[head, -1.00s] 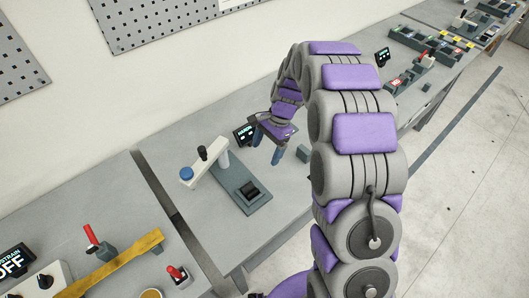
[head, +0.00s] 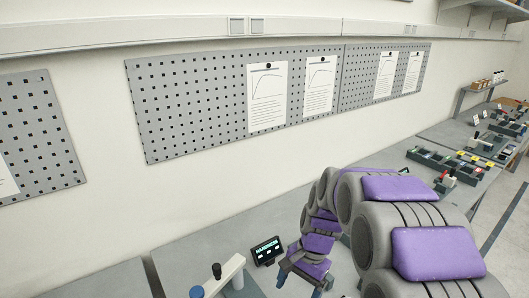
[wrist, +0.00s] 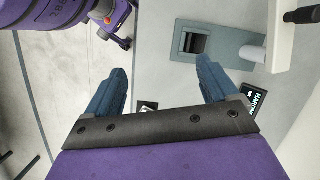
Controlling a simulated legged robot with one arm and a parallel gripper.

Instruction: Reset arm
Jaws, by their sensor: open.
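My arm, grey with purple pads, reaches from the lower right of the head view over the bench. My gripper (wrist: 168,78) shows in the wrist view with its two blue fingers spread wide apart and nothing between them. In the head view my gripper (head: 300,281) is small at the bottom, partly cut off, so its fingertips are hard to see there. In the wrist view, a grey fixture base with a dark square socket (wrist: 192,42) lies beyond the right finger.
A hardness display (head: 266,251) stands just left of my gripper. A white lever arm with a black knob (head: 217,272) is at the bottom. Trays and tools (head: 450,163) line the bench at right. Pegboards with papers (head: 267,97) hang on the wall.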

